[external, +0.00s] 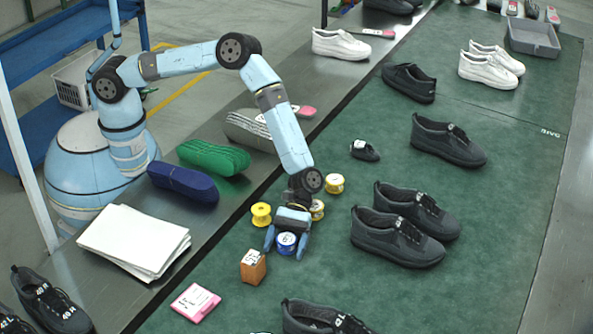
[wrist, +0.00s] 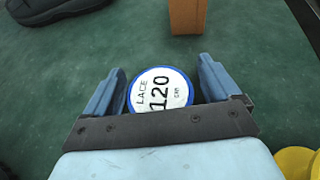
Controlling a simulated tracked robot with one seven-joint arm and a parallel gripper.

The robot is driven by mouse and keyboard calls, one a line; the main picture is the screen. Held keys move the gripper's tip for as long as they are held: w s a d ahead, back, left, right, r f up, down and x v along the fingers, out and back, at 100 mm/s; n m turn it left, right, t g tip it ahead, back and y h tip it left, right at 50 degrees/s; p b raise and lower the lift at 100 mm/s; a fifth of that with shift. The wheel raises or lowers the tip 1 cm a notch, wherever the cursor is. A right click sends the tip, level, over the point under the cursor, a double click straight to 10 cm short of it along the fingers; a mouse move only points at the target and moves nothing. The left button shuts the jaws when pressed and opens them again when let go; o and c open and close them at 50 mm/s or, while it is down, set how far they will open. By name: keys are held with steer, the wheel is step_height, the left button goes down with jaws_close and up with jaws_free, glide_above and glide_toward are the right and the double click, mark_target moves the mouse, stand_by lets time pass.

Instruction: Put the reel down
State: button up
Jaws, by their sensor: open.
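A blue reel (external: 286,243) with a white top label stands on the green mat (external: 330,290). In the wrist view the reel (wrist: 160,90) shows its label reading "LACE 120 cm". My gripper (external: 287,250) is low over the mat with one finger on each side of the reel. In the wrist view my gripper (wrist: 160,88) is open, with a gap between the reel and each finger. The lower part of the reel is hidden by my gripper's palm in the wrist view.
Yellow reels (external: 261,214) (external: 334,183) stand close by. A brown box (external: 252,267) is just in front, with a pink box (external: 195,302) beyond it. Dark shoes (external: 397,238) stand to the right. The mat between the reel and these shoes is clear.

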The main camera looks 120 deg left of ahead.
steer(key=v, duration=1.1)
steer(key=shift+a, duration=0.1)
steer(key=shift+s+a+r, duration=0.15)
steer(key=shift+a+r, duration=0.1)
steer(key=shift+r, duration=0.1)
steer(key=s+r+m+g+y, duration=0.1)
steer(key=s+r+m+y, duration=0.9)
steer(key=s+r, duration=1.55)
steer(key=s+a+r+m+t+y, duration=0.1)
steer(key=s+a+r+m, duration=0.2)
steer(key=s, duration=0.6)
steer(key=s+a+r+m+t+y, duration=0.1)
steer(key=s+a+r+m, duration=0.2)
steer(key=s, duration=0.7)
steer(key=s+a+r+m+t+y, duration=0.1)
steer(key=s+a+r+m+t, duration=0.1)
steer(key=s, duration=0.8)
steer(key=shift+s+a+r+m, duration=0.25)
steer(key=shift+a+r+m, duration=0.2)
steer(key=shift+r+m, duration=0.5)
